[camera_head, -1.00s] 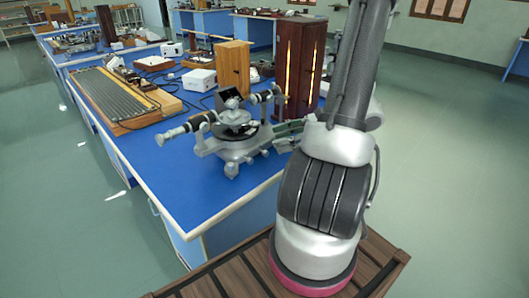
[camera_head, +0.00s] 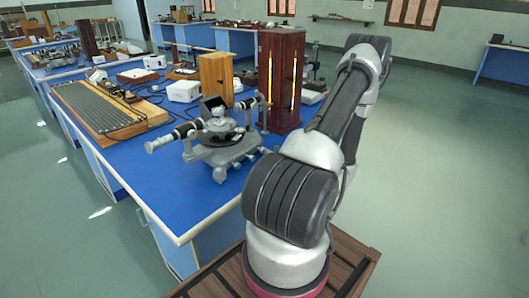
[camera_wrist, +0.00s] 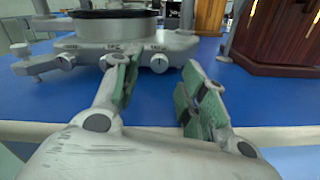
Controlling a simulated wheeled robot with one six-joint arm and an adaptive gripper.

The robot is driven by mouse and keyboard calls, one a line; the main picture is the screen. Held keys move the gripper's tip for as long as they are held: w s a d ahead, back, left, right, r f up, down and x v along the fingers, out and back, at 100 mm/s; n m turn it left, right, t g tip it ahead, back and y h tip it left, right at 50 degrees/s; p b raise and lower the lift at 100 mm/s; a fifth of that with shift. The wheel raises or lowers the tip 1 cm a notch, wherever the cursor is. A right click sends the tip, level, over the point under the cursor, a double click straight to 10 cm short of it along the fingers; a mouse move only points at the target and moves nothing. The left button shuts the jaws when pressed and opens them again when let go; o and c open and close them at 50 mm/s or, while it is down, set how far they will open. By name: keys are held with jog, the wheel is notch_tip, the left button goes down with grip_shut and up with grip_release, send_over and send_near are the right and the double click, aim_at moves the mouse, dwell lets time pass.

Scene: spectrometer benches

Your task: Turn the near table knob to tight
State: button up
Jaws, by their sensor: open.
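The grey spectrometer (camera_head: 222,150) stands on the blue bench near its front corner, with its telescope tubes and round dark table. In the wrist view, its base (camera_wrist: 95,48) shows several small round knobs on the near side, under small dark labels too blurred to read. In the head view my arm hides the gripper.
The blue bench top (camera_head: 185,205) is clear in front of the spectrometer. A tall dark wooden cabinet (camera_head: 279,80) stands behind it to the right, beside a light wooden box (camera_head: 216,78). A white box (camera_head: 184,90) and a long ribbed board (camera_head: 95,105) lie farther left.

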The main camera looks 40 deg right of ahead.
aim_at(262, 150)
jog(key=shift+w+a, duration=0.2)
jog(key=shift+w, duration=1.95)
grip_shut()
